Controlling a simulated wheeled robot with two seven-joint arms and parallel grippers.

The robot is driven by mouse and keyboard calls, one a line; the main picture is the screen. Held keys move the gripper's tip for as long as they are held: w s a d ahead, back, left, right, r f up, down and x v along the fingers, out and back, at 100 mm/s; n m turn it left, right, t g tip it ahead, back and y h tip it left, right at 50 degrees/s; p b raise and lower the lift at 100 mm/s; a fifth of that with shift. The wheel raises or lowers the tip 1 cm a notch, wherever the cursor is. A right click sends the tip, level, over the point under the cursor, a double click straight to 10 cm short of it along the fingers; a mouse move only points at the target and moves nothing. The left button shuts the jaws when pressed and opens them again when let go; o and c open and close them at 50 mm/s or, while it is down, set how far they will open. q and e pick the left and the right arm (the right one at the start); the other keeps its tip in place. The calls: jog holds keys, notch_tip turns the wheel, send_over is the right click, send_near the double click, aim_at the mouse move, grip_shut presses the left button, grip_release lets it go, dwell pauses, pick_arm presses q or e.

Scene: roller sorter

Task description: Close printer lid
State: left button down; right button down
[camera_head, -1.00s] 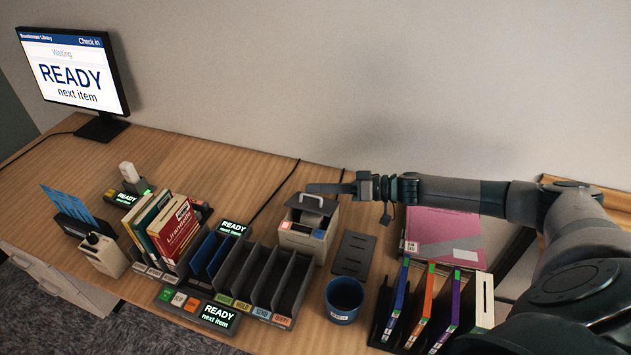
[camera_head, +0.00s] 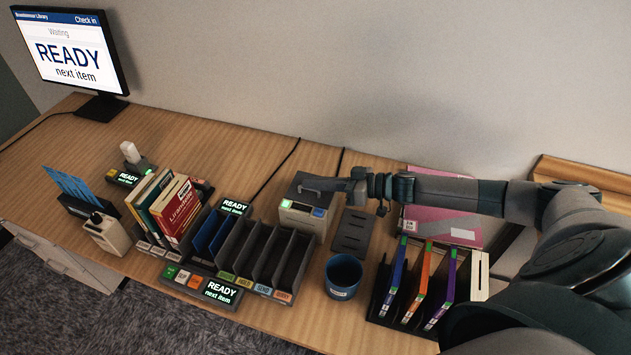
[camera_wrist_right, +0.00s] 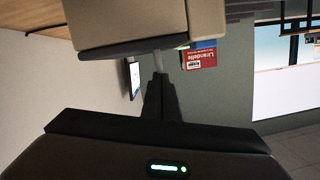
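The label printer (camera_head: 300,217) is a small beige box with a dark top, standing behind the slotted sorter; it shows in the wrist view as the beige body (camera_wrist_right: 125,22) at the top. Its dark lid (camera_head: 300,190) looks down flat on the body, partly hidden by the gripper. My right gripper (camera_head: 318,184) reaches in from the right, with its fingers together and empty, at the lid's top. In the wrist view its dark fingers (camera_wrist_right: 160,85) end close against the printer; I cannot tell if they touch. My left gripper is out of view.
The dark sorter (camera_head: 262,255) with upright slots stands in front of the printer. A blue cup (camera_head: 342,280) and a dark flat plate (camera_head: 353,230) are at its right. A rack of colored cases (camera_head: 425,285) is further right.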

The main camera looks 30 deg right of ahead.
jog(key=shift+r, duration=0.1)
dwell(0.3)
jog(key=r+p, duration=0.4)
jog(key=shift+w+d, duration=0.2)
jog(key=shift+d, duration=0.15)
jog(key=b+v, duration=0.4)
jog(key=v, duration=0.6)
jog(key=shift+b, duration=0.3)
jog(key=shift+a, duration=0.1)
